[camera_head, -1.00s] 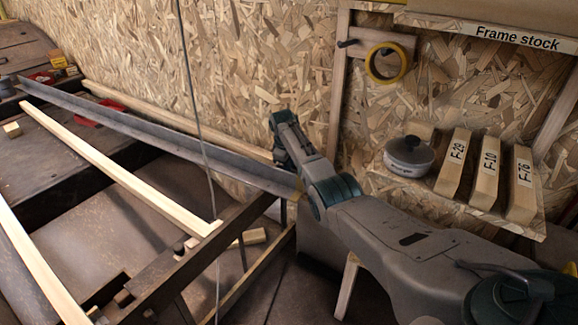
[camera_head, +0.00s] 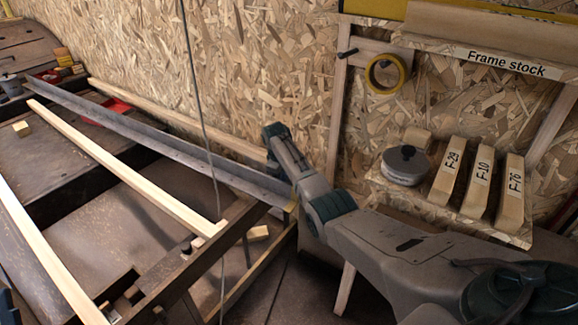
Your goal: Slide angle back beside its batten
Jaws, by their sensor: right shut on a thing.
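The angle (camera_head: 150,133) is a long grey metal strip. It runs from the upper left down to the right across the dark frame, its near end at the frame's right corner. A pale batten (camera_head: 120,168) lies in front of it with a gap between. Another pale batten (camera_head: 165,116) lies behind it, along the wall. My right gripper (camera_head: 274,163) is at the angle's near end and is shut on it; the fingertips are mostly hidden behind my arm.
A third pale batten (camera_head: 45,262) lies at the lower left. A thin cable (camera_head: 203,110) hangs in front of the angle. A shelf with labelled wood blocks (camera_head: 480,180) and a round grey pot (camera_head: 406,165) is at the right. Yellow tape (camera_head: 372,74) hangs on the wall.

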